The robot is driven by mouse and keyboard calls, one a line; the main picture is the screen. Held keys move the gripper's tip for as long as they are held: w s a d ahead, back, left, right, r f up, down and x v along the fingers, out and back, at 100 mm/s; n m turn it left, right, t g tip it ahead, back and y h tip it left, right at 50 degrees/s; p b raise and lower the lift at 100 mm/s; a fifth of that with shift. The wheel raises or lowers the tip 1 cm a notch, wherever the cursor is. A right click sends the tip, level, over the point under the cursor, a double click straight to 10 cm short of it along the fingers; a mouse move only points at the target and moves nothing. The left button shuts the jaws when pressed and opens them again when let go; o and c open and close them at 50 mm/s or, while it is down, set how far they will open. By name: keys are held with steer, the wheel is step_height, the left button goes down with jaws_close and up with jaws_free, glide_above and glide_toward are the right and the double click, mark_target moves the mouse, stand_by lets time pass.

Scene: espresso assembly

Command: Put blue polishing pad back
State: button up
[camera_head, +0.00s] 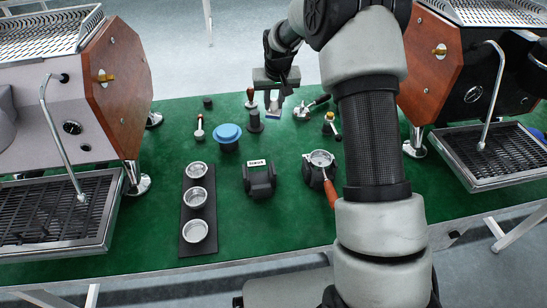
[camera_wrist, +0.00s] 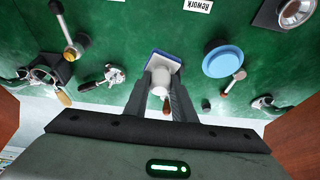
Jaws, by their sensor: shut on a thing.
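My gripper (camera_head: 275,103) is at the far side of the green table, fingers pointing down. In the wrist view its two dark fingers (camera_wrist: 161,82) are shut on the blue polishing pad (camera_wrist: 165,56), a pale block with a blue edge. The pad also shows below the fingers in the head view (camera_head: 273,114). The pad is close to the table top; I cannot tell whether it touches. The fingers hide part of the pad's pale top.
A blue round-topped piece (camera_head: 228,132), a brush-like tool (camera_head: 199,131) and a portafilter (camera_head: 320,160) are nearby. Baskets sit on a black strip (camera_head: 191,218). Espresso machines (camera_head: 110,75) (camera_head: 440,70) flank the table.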

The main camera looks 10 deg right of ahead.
steer(key=shift+m, duration=0.3)
steer(key=b+x, duration=0.1)
steer(key=x, duration=0.4)
steer(key=s+b+x, duration=0.1)
steer(key=b+x, duration=0.1)
steer(key=x, duration=0.4)
steer(key=b+x, duration=0.2)
steer(key=x, duration=0.3)
steer(key=shift+s+d+f, duration=0.15)
steer(key=shift+d+f, duration=0.25)
steer(key=shift+f, duration=0.1)
steer(key=shift+f, duration=0.15)
steer(key=o, duration=1)
steer(key=shift+c, duration=0.2)
